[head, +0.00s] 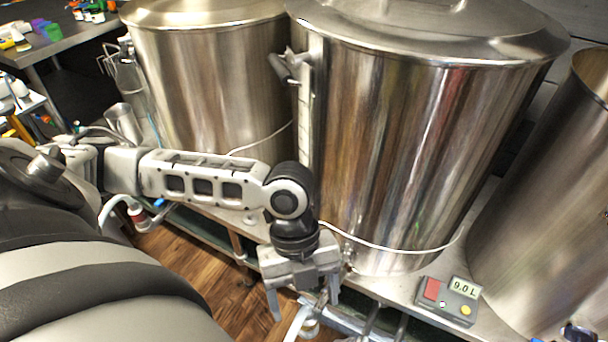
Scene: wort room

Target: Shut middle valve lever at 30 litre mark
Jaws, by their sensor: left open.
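The middle steel kettle (400,150) stands on a metal bench, with a lid on top. My left gripper (305,306) is open, pointing down in front of its lower left side. Metal valve parts (340,320) show behind and below the fingers. The lever itself is largely hidden by the gripper, and I cannot tell its position or whether a finger touches it. A pale tube (297,325) hangs below the gripper. A grey meter box (450,299) on the bench reads 9.0 L and has a red and a yellow button. My right gripper is not in view.
A second kettle (215,85) stands to the left and an open-topped vessel (550,200) to the right. A pale cable (400,248) runs around the middle kettle's base. Wooden floor (190,255) shows below the bench. A cluttered table (65,42) is at the upper left.

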